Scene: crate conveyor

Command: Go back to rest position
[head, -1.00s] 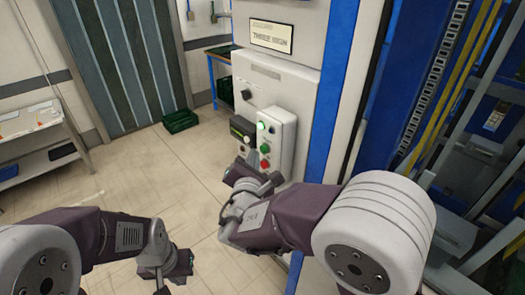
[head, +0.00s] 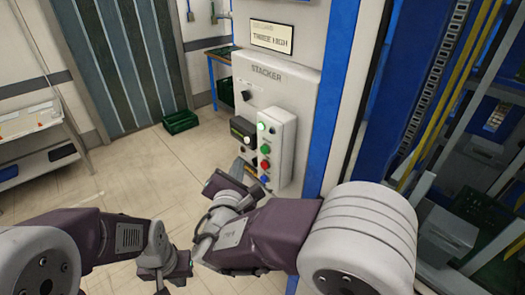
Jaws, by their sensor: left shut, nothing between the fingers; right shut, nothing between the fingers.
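My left gripper (head: 183,264) is low in the view, left of centre, over the tiled floor. It is shut and empty. My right gripper (head: 227,184) is shut and empty, in front of and below the stacker control panel, apart from the button box. The white button box (head: 277,148) carries a lit white button, a green, a red and a blue button. The panel (head: 290,85) is marked STACKER, with a sign (head: 272,37) reading THREE HIGH above it.
A blue post (head: 333,95) and blue machine frame (head: 385,60) stand to the right. A green crate (head: 180,122) lies on the floor at the back. A side table (head: 30,125) is at the far left. The floor between is clear.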

